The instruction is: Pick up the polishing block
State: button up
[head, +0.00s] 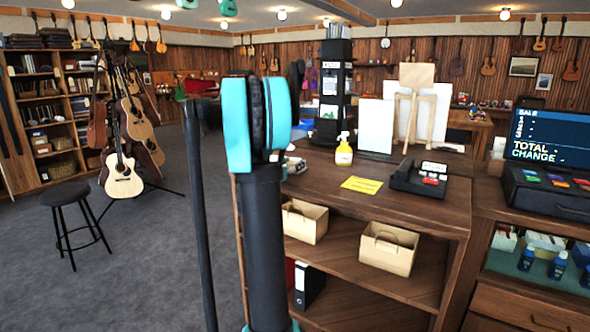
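I cannot pick out the polishing block with certainty in the head view. A small pale and dark item (296,164) lies on the wooden counter (318,186), just right of my arm and partly hidden by it; I cannot tell what it is. My black and turquoise arm stands upright in front of the counter's left end and hides part of it. My gripper is not in view.
On the counter are a yellow spray bottle (343,150), a yellow card (361,185), a card terminal (420,178) and a white panel (376,127). A cash register (548,165) stands at right. A stool (72,222) stands left; grey floor (140,275) is open between.

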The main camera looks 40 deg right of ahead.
jog(key=c, duration=0.8)
jog(key=shift+c, duration=0.2)
